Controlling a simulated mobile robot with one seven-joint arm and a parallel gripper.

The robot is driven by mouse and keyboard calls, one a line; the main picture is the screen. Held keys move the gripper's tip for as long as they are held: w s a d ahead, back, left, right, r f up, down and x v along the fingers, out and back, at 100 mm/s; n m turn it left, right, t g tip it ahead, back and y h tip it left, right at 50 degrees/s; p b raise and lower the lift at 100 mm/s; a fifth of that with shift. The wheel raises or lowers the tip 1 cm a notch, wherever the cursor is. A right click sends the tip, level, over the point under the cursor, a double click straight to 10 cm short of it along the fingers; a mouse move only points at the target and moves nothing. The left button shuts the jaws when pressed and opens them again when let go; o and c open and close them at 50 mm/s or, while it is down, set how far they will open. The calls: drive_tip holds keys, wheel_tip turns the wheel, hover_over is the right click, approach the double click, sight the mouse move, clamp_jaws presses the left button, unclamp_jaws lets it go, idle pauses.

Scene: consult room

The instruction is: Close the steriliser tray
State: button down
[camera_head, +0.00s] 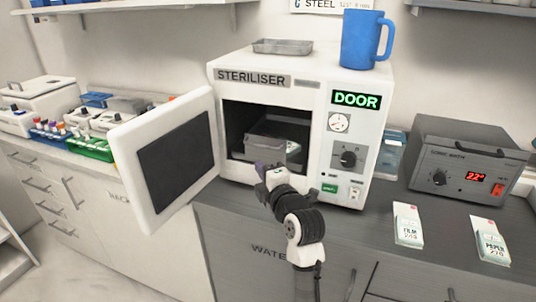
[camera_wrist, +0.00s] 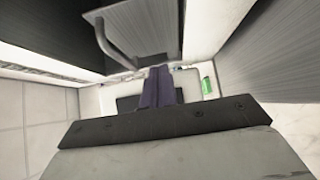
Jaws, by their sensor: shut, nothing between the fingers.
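The white steriliser (camera_head: 230,85) stands on the counter with its door (camera_head: 175,165) swung open to the left. A grey metal tray (camera_head: 270,128) is inside the dark chamber. My gripper (camera_head: 262,170) is at the chamber's mouth, in front of the tray, and its arm hides part of the tray's front. In the wrist view, the purple fingers (camera_wrist: 158,85) are together and empty. The tray (camera_wrist: 155,25) and its bar handle (camera_wrist: 117,45) show just beyond them, to the upper left. I cannot tell whether the fingers touch the tray.
A blue mug (camera_head: 362,40) and a shallow metal dish (camera_head: 282,46) are on top of the steriliser. A grey sonic bath (camera_head: 465,150) stands to the right. Two packets (camera_head: 408,225) (camera_head: 490,240) lie on the counter (camera_head: 370,240).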

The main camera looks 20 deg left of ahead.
sight(270, 156)
drive_tip(key=w+p, duration=0.1)
drive_tip(key=w, duration=0.3)
drive_tip(key=shift+d, duration=0.15)
drive_tip(key=shift+w+f+b, duration=0.25)
drive_tip(key=shift+w+b, duration=0.35)
drive_tip(key=shift+b, duration=0.4)
drive_tip(key=shift+w+r+b, duration=0.2)
drive_tip(key=shift+w+b, duration=0.35)
drive_tip(key=shift+w, duration=0.1)
